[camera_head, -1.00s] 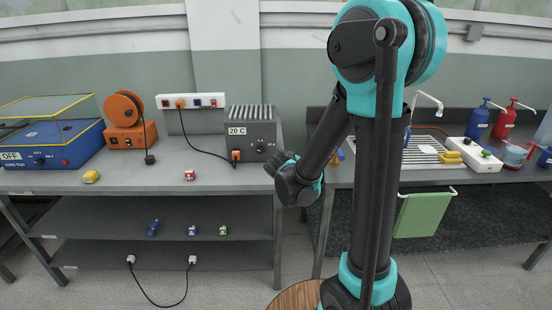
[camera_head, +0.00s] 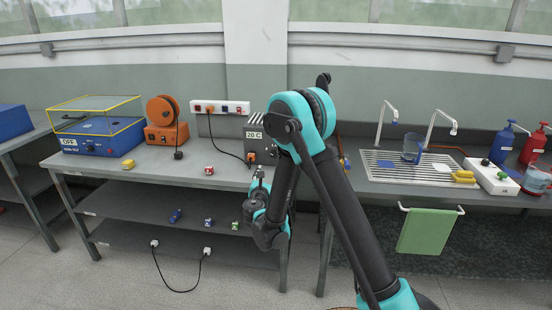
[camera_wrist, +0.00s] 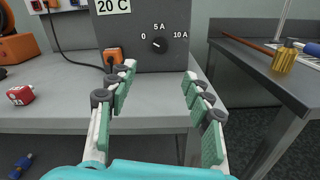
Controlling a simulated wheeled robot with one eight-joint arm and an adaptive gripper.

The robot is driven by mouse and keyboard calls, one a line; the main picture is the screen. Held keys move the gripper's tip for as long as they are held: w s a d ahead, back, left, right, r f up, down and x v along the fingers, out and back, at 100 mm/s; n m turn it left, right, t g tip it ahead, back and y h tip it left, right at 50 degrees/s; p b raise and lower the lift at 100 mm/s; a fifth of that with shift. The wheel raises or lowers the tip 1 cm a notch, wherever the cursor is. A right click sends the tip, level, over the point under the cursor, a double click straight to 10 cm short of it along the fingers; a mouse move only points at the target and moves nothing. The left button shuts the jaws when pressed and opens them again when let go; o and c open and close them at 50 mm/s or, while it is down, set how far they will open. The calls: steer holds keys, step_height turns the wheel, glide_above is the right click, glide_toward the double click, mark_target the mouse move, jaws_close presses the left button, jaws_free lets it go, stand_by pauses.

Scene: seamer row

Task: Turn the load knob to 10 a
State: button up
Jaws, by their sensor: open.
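The grey load box (camera_wrist: 128,60) stands on the bench, with a "20 C" label and a dial marked 0, 5 A and 10 A. Its black load knob (camera_wrist: 160,45) is on the front face; its small white mark appears turned toward the left, the 0 side. My gripper also shows in the head view (camera_head: 259,180), in front of the bench edge.
An orange plug (camera_wrist: 113,55) with a black cable sits at the box's lower left. A red block (camera_head: 209,170) and a yellow block (camera_head: 128,164) lie on the bench. An orange reel (camera_head: 165,112) stands left of the box. The sink bench (camera_head: 372,187) is right, across a gap.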

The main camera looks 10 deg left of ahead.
steer(key=w, duration=1.6)
steer(key=shift+w+d, duration=0.1)
steer(key=shift+d, duration=0.2)
steer(key=shift+c, duration=0.6)
steer(key=c, duration=1)
steer(key=shift+c, duration=0.2)
